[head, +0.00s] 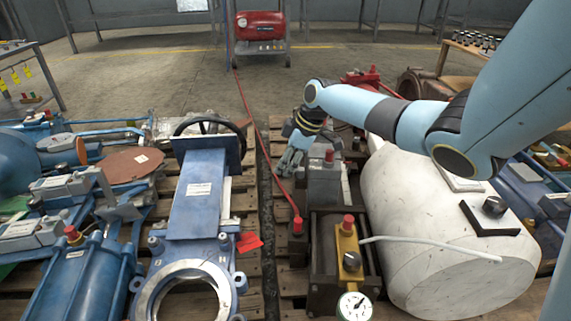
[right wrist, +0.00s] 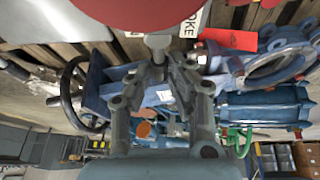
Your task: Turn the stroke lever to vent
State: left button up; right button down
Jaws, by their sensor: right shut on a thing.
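My right gripper (head: 288,166) reaches down beside a grey box with a red cap (head: 329,157), between the two rows of pallets. In the right wrist view its fingers (right wrist: 160,66) are closed on a small grey metal piece, the stroke lever (right wrist: 158,42). A white label (right wrist: 191,22) with the letters "OKE" showing lies just beside it. Which way the lever points cannot be told, since the fingers cover part of it. In the head view the lever is hidden by the gripper. My left gripper is not in view.
A blue gate valve with a handwheel (head: 206,125) stands left of the gap. A white tank (head: 440,240) lies to the right, under my right arm. A pressure gauge (head: 355,306) and a red hose (head: 258,140) are near. The floor behind is clear up to a red compressor (head: 260,25).

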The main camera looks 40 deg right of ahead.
aim_at(303, 171)
jog(key=c, duration=1.2)
grip_release()
jog(key=shift+c, duration=0.2)
jog(key=v, duration=1.2)
